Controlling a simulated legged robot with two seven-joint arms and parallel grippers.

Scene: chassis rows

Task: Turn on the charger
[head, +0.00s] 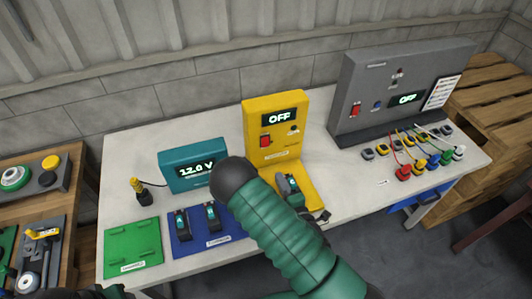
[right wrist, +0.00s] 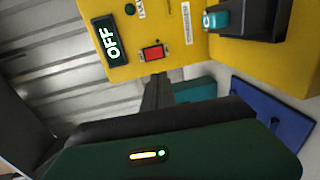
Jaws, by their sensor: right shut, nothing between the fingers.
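The yellow charger (head: 290,110) stands at the middle of the bench. Its display (head: 279,117) reads OFF, with a red switch (head: 265,142) below it. A dark and teal battery (head: 290,186) sits in its base, partly behind my right arm. In the right wrist view the charger's OFF display (right wrist: 109,39) and red switch (right wrist: 153,53) show sideways. My right gripper (right wrist: 157,82) is shut and empty, its dark fingers pointing at the red switch and just short of it in the picture; contact cannot be told. In the head view its fingers are hidden. My left gripper is not in view.
Two batteries lie on a blue mat (head: 190,246), beside a green mat (head: 120,235). A grey panel (head: 360,75) reading OFF stands at the right, with several coloured plugs before it.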

